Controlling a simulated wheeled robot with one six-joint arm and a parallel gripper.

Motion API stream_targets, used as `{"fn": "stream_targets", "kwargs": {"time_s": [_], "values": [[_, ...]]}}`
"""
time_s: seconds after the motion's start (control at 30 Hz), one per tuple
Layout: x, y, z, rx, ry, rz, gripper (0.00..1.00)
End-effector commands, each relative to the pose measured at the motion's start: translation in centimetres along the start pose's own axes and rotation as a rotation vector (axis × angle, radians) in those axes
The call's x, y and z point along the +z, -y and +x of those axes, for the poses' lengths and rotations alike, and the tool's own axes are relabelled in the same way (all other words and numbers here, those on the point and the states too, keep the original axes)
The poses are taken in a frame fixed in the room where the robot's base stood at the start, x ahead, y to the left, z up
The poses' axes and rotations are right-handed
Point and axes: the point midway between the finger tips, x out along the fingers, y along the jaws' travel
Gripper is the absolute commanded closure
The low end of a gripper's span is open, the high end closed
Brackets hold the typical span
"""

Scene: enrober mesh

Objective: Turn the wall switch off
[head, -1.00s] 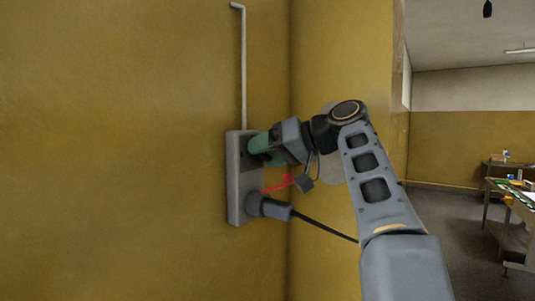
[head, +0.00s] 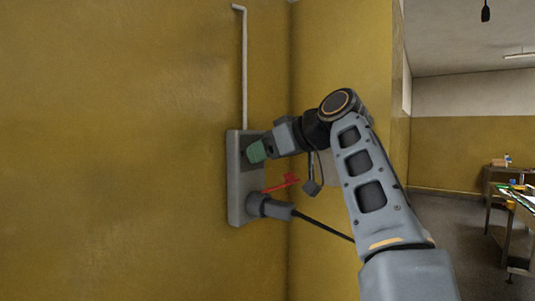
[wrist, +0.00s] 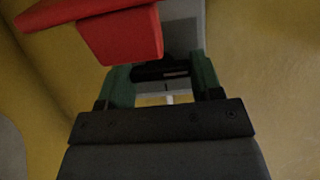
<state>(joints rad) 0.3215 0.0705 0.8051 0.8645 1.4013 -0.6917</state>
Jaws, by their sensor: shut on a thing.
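The wall switch is a grey box (head: 235,190) fixed upright on the yellow wall, with a darker panel on its upper part. It also shows in the wrist view (wrist: 184,32), partly covered. My gripper (head: 257,150) has green fingers and is at the upper part of the box. In the wrist view my gripper (wrist: 162,69) has its fingers on either side of a dark part (wrist: 155,71), which seems to be the switch's knob, and is shut on it. In the head view the fingers hide this part, so I cannot tell its setting.
A red key-like piece (head: 282,184) sticks out below my gripper and looms close in the wrist view (wrist: 120,32). A grey plug (head: 268,207) with a black cable is in the lower box. A pipe (head: 243,70) rises above. A wall corner stands close at right.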

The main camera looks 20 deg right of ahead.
Motion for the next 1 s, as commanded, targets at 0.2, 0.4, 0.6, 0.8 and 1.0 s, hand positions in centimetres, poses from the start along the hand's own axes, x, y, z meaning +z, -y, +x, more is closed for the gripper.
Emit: {"fn": "stream_targets", "kwargs": {"time_s": [0.2,0.4,0.6,0.8,1.0], "values": [[-0.09,0.02,-0.04,0.005,-0.003,-0.012,0.64],[-0.1,0.02,-0.04,0.005,-0.003,-0.011,0.64],[-0.07,0.02,-0.03,0.004,-0.002,-0.01,0.25],[-0.04,0.01,-0.02,0.004,-0.001,-0.009,0.15],[-0.04,-0.03,-0.28,0.005,-0.002,-0.008,0.15]]}}
